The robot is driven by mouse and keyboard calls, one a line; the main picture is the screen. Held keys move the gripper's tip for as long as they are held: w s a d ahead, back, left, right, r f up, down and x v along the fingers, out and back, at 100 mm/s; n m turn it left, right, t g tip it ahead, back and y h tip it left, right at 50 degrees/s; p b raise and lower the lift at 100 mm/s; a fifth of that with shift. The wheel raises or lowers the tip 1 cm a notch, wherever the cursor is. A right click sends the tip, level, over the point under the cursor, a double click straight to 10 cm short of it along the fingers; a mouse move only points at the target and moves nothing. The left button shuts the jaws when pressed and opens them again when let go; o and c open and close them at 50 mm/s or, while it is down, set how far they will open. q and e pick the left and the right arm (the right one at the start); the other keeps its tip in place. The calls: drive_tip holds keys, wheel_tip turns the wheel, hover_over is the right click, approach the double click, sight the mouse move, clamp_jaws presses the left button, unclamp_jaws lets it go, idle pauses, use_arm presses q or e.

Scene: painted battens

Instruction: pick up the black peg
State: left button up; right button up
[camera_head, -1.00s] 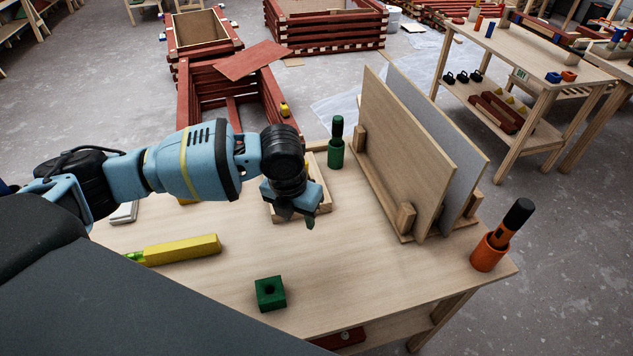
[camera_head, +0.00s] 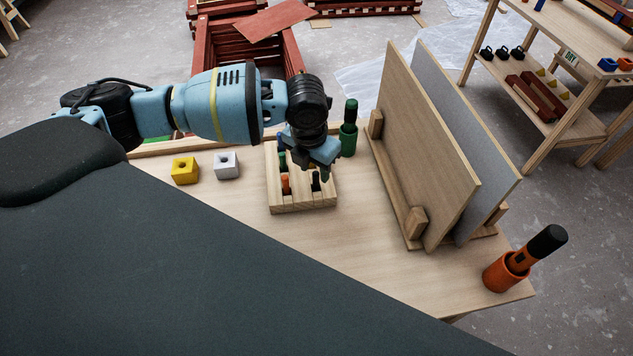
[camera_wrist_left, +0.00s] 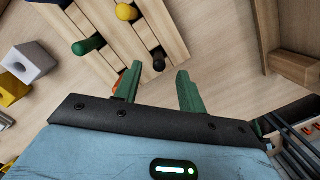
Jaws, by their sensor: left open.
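The black peg (camera_head: 316,181) stands in a slot of a pale wooden rack (camera_head: 302,203). In the left wrist view the black peg (camera_wrist_left: 159,61) shows its top just beyond the gap between my fingertips, apart from them. My left gripper (camera_head: 319,164) is above the rack, open and empty; its two green fingers (camera_wrist_left: 159,80) show in the wrist view. An orange peg (camera_head: 286,184) stands left of the black one, partly hidden by a finger in the wrist view. A green peg (camera_wrist_left: 88,45) and a yellow peg (camera_wrist_left: 125,12) stand close by. My right gripper is out of view.
A green holder (camera_head: 348,139) stands behind the rack. Upright boards (camera_head: 425,150) in a stand are to the right, and an orange cup (camera_head: 503,274) is near the corner. Yellow (camera_head: 185,170) and white (camera_head: 226,165) blocks are left. The table front is clear.

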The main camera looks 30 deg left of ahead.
sight(316, 173)
use_arm(q)
drive_tip(key=shift+w+f, duration=0.2)
drive_tip(key=shift+f, duration=0.65)
drive_tip(key=shift+w+f, duration=0.15)
drive_tip(key=shift+f, duration=0.7)
drive_tip(key=shift+w+f, duration=0.2)
drive_tip(key=shift+f, duration=0.65)
drive_tip(key=shift+c, duration=0.4)
clamp_jaws()
